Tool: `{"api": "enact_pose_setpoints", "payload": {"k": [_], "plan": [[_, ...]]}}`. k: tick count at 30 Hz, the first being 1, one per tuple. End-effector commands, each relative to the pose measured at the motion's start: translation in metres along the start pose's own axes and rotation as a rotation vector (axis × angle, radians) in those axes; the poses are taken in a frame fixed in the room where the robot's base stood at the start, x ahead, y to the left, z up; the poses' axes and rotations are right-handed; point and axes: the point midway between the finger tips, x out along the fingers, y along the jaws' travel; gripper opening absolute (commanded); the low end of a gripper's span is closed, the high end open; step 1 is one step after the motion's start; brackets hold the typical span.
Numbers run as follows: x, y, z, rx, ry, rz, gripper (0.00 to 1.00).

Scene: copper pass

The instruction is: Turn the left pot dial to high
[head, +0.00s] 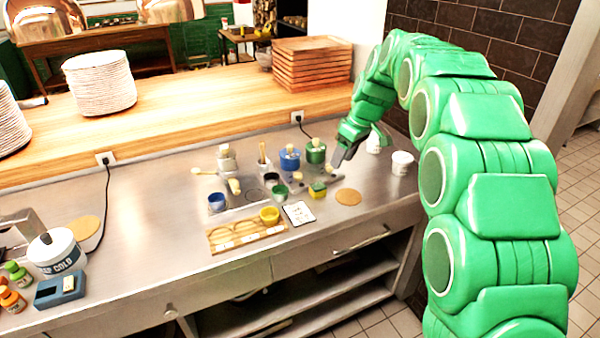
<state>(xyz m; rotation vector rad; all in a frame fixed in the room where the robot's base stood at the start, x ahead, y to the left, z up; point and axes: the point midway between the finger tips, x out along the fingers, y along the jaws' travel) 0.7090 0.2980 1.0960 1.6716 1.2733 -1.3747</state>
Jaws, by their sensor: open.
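My gripper (338,162) is over the right part of the steel counter, with dark fingers pointing down and left. It is small in the view and looks open and empty. It is just right of a green pot (316,154). A blue pot (290,160) stands to the left of the green one. Both have pale tops. I cannot make out any pot dial or high mark at this size. A white tub (57,254) with a black knob and the word COLD stands at the far left. A blue box (60,291) with a pale top piece sits in front of it.
The steel counter (150,200) is clear at centre left. Small cups, a yellow cup (269,215), a wooden rack (235,236) and a white card (299,213) crowd its middle. Plates (100,84) stand on the wooden shelf behind.

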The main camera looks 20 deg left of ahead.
Motion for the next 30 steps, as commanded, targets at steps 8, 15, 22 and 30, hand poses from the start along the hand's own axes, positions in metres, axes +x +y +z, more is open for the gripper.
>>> {"api": "enact_pose_setpoints", "payload": {"k": [8,15,22,30], "plan": [[0.041,0.017,-0.054,-0.161,0.043,-0.007,0.55],[0.078,0.025,-0.093,-0.291,0.077,-0.014,0.55],[0.094,0.026,-0.113,-0.36,0.099,-0.012,0.55],[0.105,0.026,-0.116,-0.368,0.1,-0.014,0.55]]}}
